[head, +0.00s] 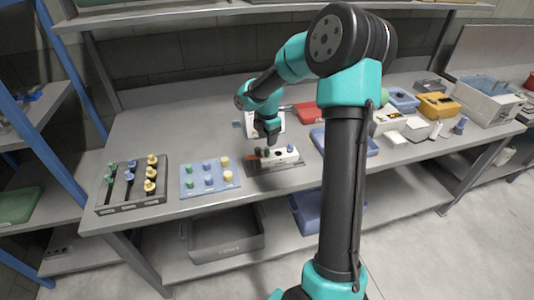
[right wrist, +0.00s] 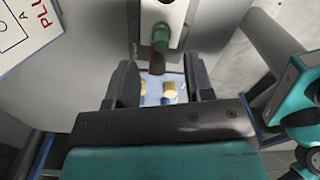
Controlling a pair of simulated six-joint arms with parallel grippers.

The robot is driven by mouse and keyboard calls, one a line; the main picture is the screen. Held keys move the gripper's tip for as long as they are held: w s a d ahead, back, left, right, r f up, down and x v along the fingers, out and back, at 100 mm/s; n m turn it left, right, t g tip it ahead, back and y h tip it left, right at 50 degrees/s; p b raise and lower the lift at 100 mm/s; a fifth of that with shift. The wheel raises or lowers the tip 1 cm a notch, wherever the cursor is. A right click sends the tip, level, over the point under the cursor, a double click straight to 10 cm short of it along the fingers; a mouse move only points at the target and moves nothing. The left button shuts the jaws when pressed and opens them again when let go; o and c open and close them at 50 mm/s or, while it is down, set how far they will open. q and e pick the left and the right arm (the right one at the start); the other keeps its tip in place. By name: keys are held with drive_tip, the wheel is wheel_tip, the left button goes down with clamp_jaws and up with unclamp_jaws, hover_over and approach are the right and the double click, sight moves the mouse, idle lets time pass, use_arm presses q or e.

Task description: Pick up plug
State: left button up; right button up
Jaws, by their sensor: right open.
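A white device (head: 285,155) sits on a dark base on the bench in the head view. My right gripper (head: 266,148) comes down over its left part. In the right wrist view my right gripper (right wrist: 161,82) is open, with one finger on each side. A small green plug-like piece (right wrist: 160,38) with a brown lower end stands out from the white device (right wrist: 165,14), just beyond the gap between the fingers. No finger visibly touches it. In the head view the gripper hides this spot. My left gripper is not in view.
A black rack (head: 103,208) and a blue board (head: 187,190) hold green, blue and yellow pegs left of the device. A blue tray (head: 372,150) and several boxes stand to the right. A grey bin (head: 228,240) is on the lower shelf. A lettered panel (right wrist: 28,28) shows upper left.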

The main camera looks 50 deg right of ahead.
sight(267, 153)
drive_tip(key=shift+a+f, duration=0.15)
drive_tip(key=shift+f, duration=2.45)
clamp_jaws()
